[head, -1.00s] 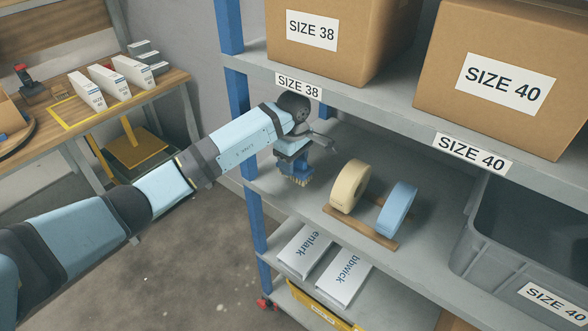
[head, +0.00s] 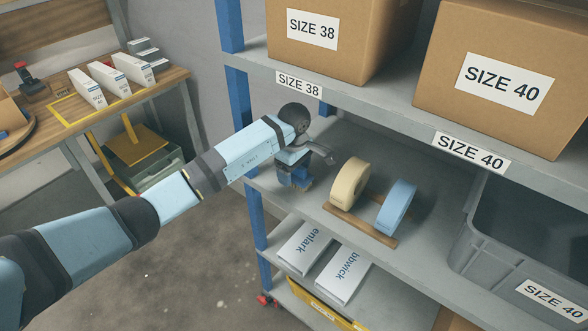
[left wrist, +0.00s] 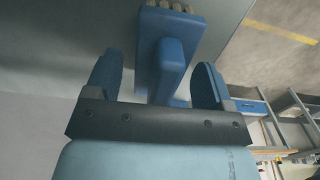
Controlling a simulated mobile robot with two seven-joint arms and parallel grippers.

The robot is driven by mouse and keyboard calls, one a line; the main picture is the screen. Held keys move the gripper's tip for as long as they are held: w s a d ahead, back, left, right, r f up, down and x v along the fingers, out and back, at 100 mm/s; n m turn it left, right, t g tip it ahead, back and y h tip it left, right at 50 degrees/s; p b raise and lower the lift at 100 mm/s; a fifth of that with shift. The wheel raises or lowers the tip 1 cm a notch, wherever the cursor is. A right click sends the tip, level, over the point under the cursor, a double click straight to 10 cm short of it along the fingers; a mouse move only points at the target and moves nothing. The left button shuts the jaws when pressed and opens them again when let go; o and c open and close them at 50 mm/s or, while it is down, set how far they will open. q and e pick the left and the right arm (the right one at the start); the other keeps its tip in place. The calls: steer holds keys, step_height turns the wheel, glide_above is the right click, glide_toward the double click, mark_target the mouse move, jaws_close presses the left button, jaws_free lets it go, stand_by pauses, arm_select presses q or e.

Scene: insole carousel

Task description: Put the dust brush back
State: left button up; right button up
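The dust brush (head: 297,179) has a blue body and pale bristles. In the head view it is at the left end of the middle shelf (head: 385,160), below my left gripper (head: 304,166) and partly hidden by it; contact with the shelf is hard to tell. In the left wrist view the brush (left wrist: 165,65) shows its blue block and handle, bristles at the top edge. The two blue-padded fingers of my left gripper (left wrist: 157,82) stand apart on either side of the handle, with gaps visible. My right gripper is not in view.
A wooden holder with a cream roll (head: 349,184) and a blue roll (head: 396,207) stands right of the brush. A blue shelf post (head: 240,97) is close on the left. Cartons (head: 340,35) stand above, a grey bin (head: 520,235) at right.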

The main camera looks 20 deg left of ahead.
arm_select(q)
steer(key=shift+r+b, duration=0.35)
steer(key=shift+r, duration=3.6)
